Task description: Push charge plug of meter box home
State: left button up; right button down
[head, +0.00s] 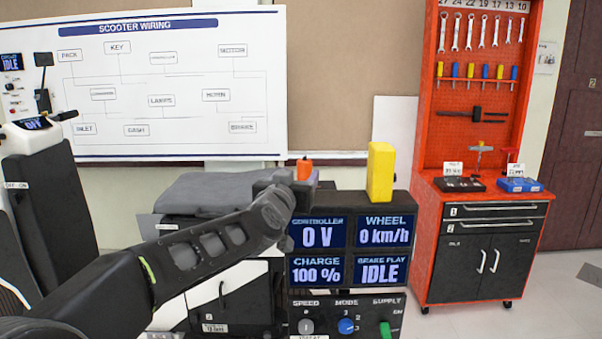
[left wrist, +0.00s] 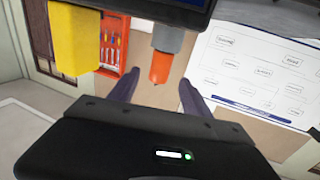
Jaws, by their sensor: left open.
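The meter box (head: 349,268) has a dark screen face reading 0 V, 0 km/h, 100 % and IDLE. The charge plug (head: 304,170), with an orange end, stands up at the box's top left corner. In the left wrist view, which is upside down, the plug (left wrist: 165,60) shows a grey body and orange tip beside the box's dark edge (left wrist: 165,8). How deep it sits cannot be told. My left gripper (head: 296,188) is at that corner. In the left wrist view its open fingers (left wrist: 158,84) lie either side of the orange tip, with gaps. My right gripper is not in view.
A yellow block (head: 381,172) stands on the box's top right, also in the left wrist view (left wrist: 85,40). Knobs and a green switch (head: 386,329) sit below the screen. A red tool cabinet (head: 480,190) stands right; a wiring board (head: 145,85) hangs behind.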

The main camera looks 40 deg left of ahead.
pick_arm(q)
jog(key=v, duration=0.4)
jog(key=shift+s, duration=0.1)
dwell(0.8)
